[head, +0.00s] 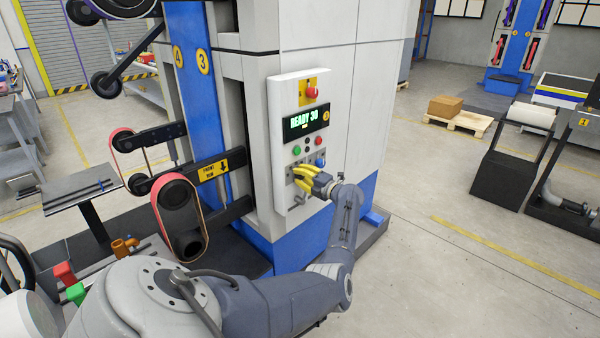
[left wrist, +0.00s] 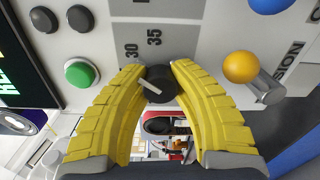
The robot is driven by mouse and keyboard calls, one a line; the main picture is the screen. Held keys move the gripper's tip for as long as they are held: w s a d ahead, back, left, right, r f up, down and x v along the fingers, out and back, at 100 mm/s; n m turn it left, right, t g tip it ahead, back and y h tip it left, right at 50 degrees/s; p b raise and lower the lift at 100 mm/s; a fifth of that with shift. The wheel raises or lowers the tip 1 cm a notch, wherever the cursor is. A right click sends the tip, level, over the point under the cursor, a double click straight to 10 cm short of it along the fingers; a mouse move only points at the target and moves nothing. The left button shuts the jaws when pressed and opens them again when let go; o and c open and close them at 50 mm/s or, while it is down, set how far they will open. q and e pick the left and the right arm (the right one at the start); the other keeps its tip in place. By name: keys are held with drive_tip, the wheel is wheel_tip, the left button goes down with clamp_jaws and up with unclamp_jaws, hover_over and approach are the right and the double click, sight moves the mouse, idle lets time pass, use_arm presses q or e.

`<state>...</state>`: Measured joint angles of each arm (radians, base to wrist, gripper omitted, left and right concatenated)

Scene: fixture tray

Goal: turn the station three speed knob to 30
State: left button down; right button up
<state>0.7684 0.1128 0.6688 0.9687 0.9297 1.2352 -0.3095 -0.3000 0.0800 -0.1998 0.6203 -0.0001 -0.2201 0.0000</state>
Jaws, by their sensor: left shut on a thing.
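The station three control panel (head: 276,110) is a white box on the machine column, with a display (head: 306,122) reading "READY 30" in green. My left gripper (head: 299,175) has yellow fingers at the lower part of this panel. In the left wrist view, the speed knob (left wrist: 161,92) is black and round with a white pointer line. The fingertips of my left gripper (left wrist: 158,70) are closed in on its two sides. The pointer slants toward the upper left of that picture, near the printed 30. The number 35 is printed beside it. My right gripper is not in view.
A green button (left wrist: 81,72), a yellow ball-ended lever (left wrist: 240,66) and a blue knob (left wrist: 270,3) sit close around the knob. A red button (head: 311,92) is at the panel top. Belt rollers (head: 180,215) stand left of the panel.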

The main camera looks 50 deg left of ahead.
use_arm(q)
drive_tip(key=shift+w+r+m, duration=0.1)
drive_tip(key=shift+r+m, duration=0.05)
drive_tip(key=shift+m, duration=0.15)
idle(0.4)
drive_tip(key=c, duration=1)
unclamp_jaws()
drive_tip(key=w+d, duration=0.1)
drive_tip(key=d, duration=1.1)
